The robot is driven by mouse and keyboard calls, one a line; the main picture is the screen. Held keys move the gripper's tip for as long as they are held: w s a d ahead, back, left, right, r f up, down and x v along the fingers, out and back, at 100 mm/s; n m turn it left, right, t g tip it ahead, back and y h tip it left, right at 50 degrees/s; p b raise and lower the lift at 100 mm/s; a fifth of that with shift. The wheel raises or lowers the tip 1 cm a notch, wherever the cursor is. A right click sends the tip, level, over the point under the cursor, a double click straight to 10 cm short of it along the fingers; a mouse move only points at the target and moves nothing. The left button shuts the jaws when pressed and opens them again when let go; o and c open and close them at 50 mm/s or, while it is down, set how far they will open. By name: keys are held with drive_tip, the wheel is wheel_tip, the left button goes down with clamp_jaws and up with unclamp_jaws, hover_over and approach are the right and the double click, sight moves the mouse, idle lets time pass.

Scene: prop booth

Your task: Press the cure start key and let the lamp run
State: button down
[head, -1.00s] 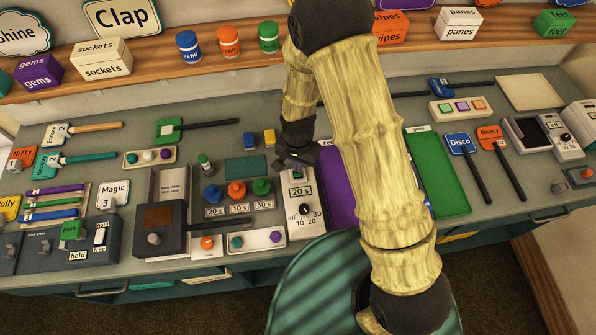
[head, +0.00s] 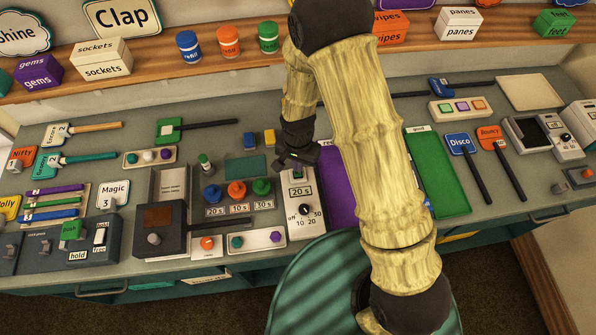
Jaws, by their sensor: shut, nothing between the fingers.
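A white timer box (head: 312,228) stands at the front of the bench, with a "20 s" label and a black dial (head: 305,210) marked off, 10, 20 and 30. A small dark key with a green spot (head: 297,175) shows at its far end. It bears no readable cure wording. My gripper (head: 296,160) is shut and empty, pointing down just above and behind that key, apparently apart from it. Whether any lamp is lit, I cannot tell.
A dark box with a brown window (head: 158,216) stands to the left. Blue, orange and green knobbed pieces (head: 236,189) sit close to the timer box. A purple panel (head: 337,185) lies just right of it, partly behind my arm. Another white dial unit (head: 567,148) stands far right.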

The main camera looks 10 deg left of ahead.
drive_tip(key=shift+f+b, duration=0.7)
drive_tip(key=shift+f, duration=0.3)
idle(0.8)
wheel_tip(320, 180, up, 8)
drive_tip(key=p, duration=0.6)
idle(0.6)
drive_tip(key=shift+r, duration=0.1)
idle(0.4)
drive_tip(key=s+d+r+n+t+b, duration=0.1)
drive_tip(key=s+d+r+b, duration=0.1)
drive_tip(key=d+r, duration=0.5)
drive_tip(key=s+d+r+n+t+b, duration=0.1)
drive_tip(key=s+d+r+n+b, duration=0.1)
drive_tip(key=d+r, duration=0.5)
drive_tip(key=s+d+b, duration=0.1)
drive_tip(key=s+d, duration=0.1)
drive_tip(key=d, duration=0.4)
drive_tip(key=shift+s+t, duration=0.3)
drive_tip(key=shift+s, duration=0.05)
